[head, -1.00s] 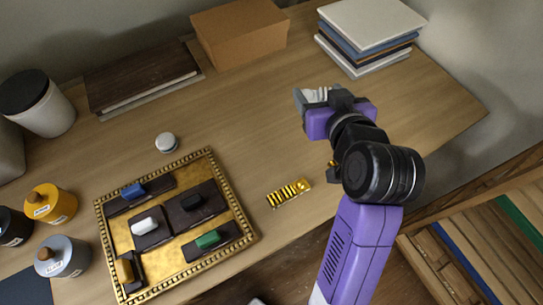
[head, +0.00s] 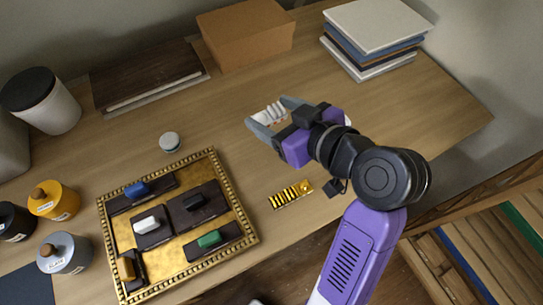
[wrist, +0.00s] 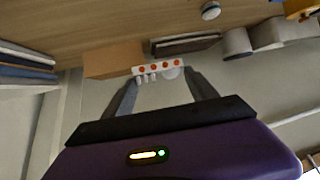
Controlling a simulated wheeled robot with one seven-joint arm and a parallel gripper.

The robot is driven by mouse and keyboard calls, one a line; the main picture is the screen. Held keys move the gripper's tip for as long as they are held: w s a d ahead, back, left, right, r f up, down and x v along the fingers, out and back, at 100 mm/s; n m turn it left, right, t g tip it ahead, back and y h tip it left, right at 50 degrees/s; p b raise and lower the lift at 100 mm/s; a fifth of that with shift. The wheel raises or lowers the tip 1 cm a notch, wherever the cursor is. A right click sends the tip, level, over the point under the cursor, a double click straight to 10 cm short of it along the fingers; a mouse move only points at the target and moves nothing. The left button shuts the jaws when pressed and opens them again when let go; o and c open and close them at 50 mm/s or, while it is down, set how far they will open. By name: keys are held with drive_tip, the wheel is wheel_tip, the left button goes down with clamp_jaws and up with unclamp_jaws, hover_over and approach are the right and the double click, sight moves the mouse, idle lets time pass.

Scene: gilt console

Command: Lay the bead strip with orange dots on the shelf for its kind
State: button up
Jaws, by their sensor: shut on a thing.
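My gripper (head: 268,117) is shut on a white bead strip (head: 270,110) and holds it above the console top. In the wrist view the strip (wrist: 158,69) lies crosswise between the fingertips, with a row of orange-red dots on its face and pale rounded beads along one side. Which surface is the shelf for this kind is not clear. A slatted wooden rack (head: 470,262) with blue and green strips shows low at the right.
A gilt-framed tray (head: 251,236) holds dark blocks with coloured pieces on top. A yellow-and-black striped strip (head: 291,195) lies beside it. Jars (head: 62,253) stand left; a cardboard box (head: 246,38) and stacked books (head: 375,35) stand behind.

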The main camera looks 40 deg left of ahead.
sight(273, 164)
wheel_tip(273, 164, down, 18)
drive_tip(key=shift+r, duration=0.2)
idle(0.4)
drive_tip(key=shift+f, duration=0.15)
drive_tip(key=o, duration=1.4)
drive_tip(key=shift+c, duration=0.2)
drive_tip(key=b+v, duration=0.1)
drive_tip(key=v, duration=0.5)
drive_tip(key=shift+d+f, duration=0.1)
drive_tip(key=shift+d, duration=0.15)
drive_tip(key=shift+s+d+r, duration=0.3)
drive_tip(key=shift+d+r, duration=0.05)
drive_tip(key=shift+d, duration=0.25)
